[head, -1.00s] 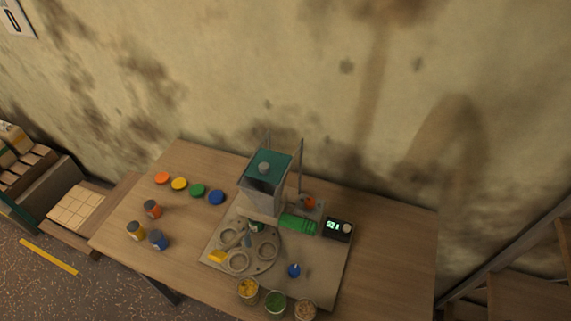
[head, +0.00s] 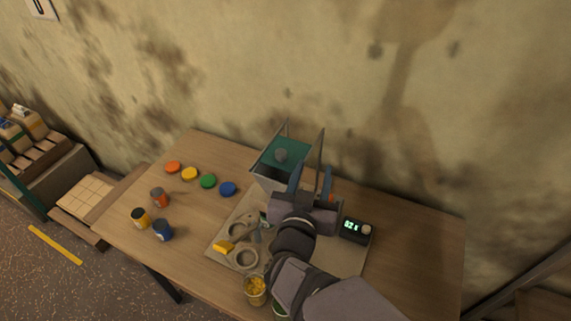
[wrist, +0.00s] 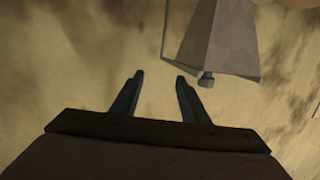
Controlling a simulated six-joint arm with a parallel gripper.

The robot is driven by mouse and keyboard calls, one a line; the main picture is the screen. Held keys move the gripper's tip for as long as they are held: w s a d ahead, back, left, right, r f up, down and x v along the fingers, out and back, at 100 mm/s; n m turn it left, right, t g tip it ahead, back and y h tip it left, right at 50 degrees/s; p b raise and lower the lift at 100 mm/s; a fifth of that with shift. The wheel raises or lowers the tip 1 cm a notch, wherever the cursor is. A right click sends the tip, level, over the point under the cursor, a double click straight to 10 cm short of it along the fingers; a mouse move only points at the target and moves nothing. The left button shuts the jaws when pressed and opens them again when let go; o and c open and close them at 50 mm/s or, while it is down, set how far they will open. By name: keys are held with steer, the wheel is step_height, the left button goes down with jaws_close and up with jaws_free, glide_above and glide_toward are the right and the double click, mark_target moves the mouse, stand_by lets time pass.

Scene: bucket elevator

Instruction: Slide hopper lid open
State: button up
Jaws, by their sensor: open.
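The hopper (head: 270,176) is a grey metal box on the bench. Its teal lid (head: 269,150) covers the top and carries a round grey knob (head: 281,155). My gripper (head: 311,178) is open and empty, just right of the hopper, with both fingers pointing up and apart from the knob. In the wrist view, my gripper (wrist: 160,76) has a clear gap between its fingertips. There the grey hopper (wrist: 222,38) is at upper right, with the small knob (wrist: 206,79) right of the fingertips. My arm hides the hopper's lower right side.
Two thin upright posts (head: 318,150) stand close by the hopper and my fingers. A black display box (head: 356,229) is right of my wrist. Coloured discs and small jars (head: 163,229) lie left. A yellow-filled cup (head: 255,290) is in front. The bench's right side is clear.

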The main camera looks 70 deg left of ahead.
steer(key=y, duration=0.2)
glide_toward(279, 157)
steer(key=shift+w+a+r+n+b, duration=0.15)
steer(key=shift+w+a+b, duration=0.1)
steer(key=shift+a, duration=0.2)
steer(key=shift+w+a+r+n+b, duration=0.1)
steer(key=shift+w+a+n+b, duration=0.1)
steer(key=shift+a, duration=0.25)
steer(key=p+x, duration=0.2)
steer(key=x, duration=0.3)
steer(key=shift+w+a, duration=0.2)
steer(key=shift+p+x, duration=0.4)
steer(key=shift+x, duration=0.5)
steer(key=shift+f, duration=0.15)
steer(key=shift+c, duration=0.6)
